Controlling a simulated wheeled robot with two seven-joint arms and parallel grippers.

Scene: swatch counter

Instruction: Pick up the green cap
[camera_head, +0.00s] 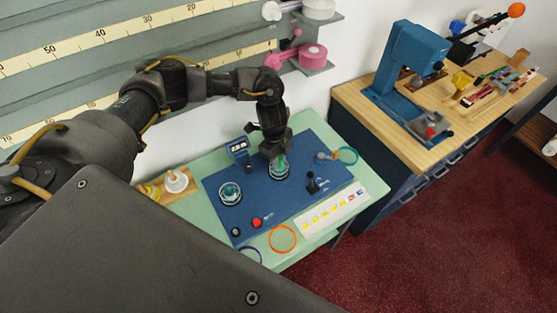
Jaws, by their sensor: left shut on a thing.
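The green cap (282,160) is a small green piece, seen between the dark fingers of my left gripper (276,153). My left gripper points down and is shut on it, over a round, pale-rimmed fitting (279,173) on the blue panel (268,203). The fingers hide much of the cap, and I cannot tell whether it still touches the fitting. My right gripper is not in view.
Left on the panel is a similar round fitting (230,193). A black joystick (312,184) stands to the right, a red button (257,222) near the front. A blue press (410,62) stands on the wooden bench.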

